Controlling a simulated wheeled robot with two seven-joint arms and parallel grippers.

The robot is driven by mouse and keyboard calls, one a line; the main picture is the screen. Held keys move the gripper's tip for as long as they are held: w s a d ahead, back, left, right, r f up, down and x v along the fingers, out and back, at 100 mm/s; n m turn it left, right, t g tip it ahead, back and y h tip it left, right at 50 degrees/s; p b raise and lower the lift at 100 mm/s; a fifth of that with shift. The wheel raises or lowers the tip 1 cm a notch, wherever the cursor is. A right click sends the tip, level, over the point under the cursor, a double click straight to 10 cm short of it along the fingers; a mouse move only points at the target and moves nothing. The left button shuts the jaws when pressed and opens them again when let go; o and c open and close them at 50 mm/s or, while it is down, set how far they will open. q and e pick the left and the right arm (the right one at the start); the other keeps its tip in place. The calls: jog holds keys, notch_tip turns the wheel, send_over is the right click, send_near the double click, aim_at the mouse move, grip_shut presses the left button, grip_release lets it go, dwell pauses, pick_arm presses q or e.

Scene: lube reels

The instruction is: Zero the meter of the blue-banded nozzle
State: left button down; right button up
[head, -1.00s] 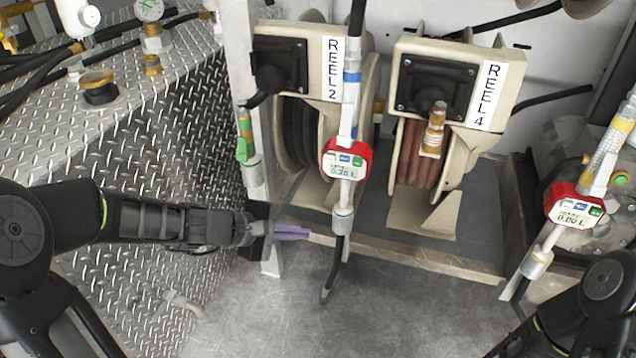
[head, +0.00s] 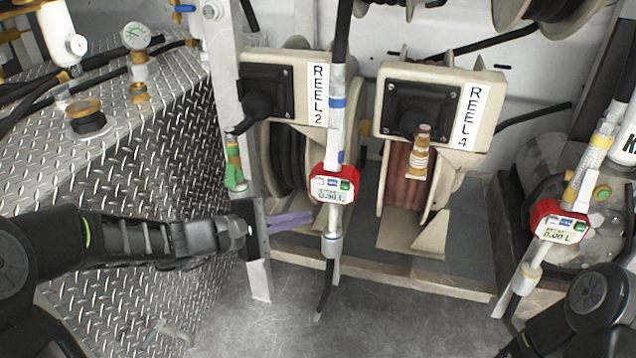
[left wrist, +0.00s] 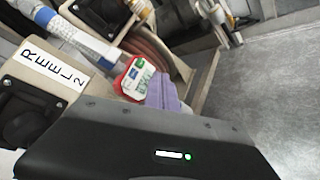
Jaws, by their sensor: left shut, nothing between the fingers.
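The blue-banded nozzle (head: 337,120) hangs upright in front of Reel 2, with a blue band near its top. Its red meter (head: 333,185) has a small display reading about 0.30 L and coloured buttons above it. The meter also shows in the left wrist view (left wrist: 138,78), just beyond my purple fingers. My left gripper (head: 308,217) is shut and empty, its fingers pointing right, a little below and left of the meter. I cannot tell whether the tips touch it. My right gripper is out of view; only part of my right arm shows at lower right.
Another nozzle with a red meter (head: 558,222) reading 0.00 L hangs at the right. The Reel 2 (head: 270,90) and Reel 4 (head: 425,105) housings stand behind. A diamond-plate tank (head: 150,170) fills the left. The floor (head: 400,320) in front is clear.

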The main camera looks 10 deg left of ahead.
pick_arm(q)
send_near(329, 184)
jog(key=d+f, duration=0.1)
jog(key=d, duration=0.2)
jog(key=shift+w+d+f+p, duration=0.2)
jog(key=shift+w+d+p, duration=0.1)
jog(key=shift+w, duration=0.3)
jog(key=shift+w, duration=0.1)
dwell(1.5)
jog(key=shift+w, duration=0.3)
jog(key=shift+w+b, duration=0.35)
jog(key=shift+w, duration=0.4)
dwell(0.9)
jog(key=shift+s, duration=0.1)
dwell(0.4)
jog(key=shift+s+b, duration=0.5)
jog(key=shift+s, duration=0.6)
